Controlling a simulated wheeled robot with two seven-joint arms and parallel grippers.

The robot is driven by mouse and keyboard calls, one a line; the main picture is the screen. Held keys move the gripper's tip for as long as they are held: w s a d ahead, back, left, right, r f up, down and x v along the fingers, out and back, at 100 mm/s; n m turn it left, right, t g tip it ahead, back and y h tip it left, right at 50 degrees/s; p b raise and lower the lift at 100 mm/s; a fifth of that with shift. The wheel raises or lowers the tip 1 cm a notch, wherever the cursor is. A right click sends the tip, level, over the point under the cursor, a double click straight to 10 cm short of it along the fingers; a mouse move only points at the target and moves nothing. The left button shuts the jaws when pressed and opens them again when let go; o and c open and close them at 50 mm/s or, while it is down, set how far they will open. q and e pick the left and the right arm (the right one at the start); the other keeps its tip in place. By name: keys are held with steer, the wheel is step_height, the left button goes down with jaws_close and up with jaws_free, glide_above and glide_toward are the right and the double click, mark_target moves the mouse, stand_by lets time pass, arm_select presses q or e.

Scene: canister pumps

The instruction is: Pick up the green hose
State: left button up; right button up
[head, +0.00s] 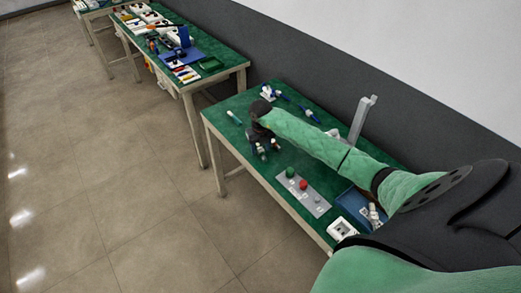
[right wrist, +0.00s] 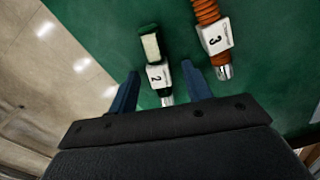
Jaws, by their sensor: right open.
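A short hose piece with a green end (right wrist: 149,29), a pale section and a white block marked 2 (right wrist: 158,75) lies on the green table top in the right wrist view. Its metal tip points towards my palm. My right gripper (right wrist: 161,88) is open, with one finger on each side of the white block, and nothing is clamped. In the head view my right gripper (head: 264,149) is low over the near table, and the hose piece there is too small to tell clearly. My left gripper is not in view.
An orange hose (right wrist: 206,11) with a white block marked 3 (right wrist: 216,37) lies just right of the right finger. A grey button panel (head: 302,192), a blue tray (head: 352,200) and a white socket box (head: 341,229) are on the near table. Another cluttered table (head: 222,56) stands behind.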

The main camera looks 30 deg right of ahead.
steer(key=c, duration=1)
steer(key=shift+c, duration=0.3)
steer(key=shift+r, duration=0.15)
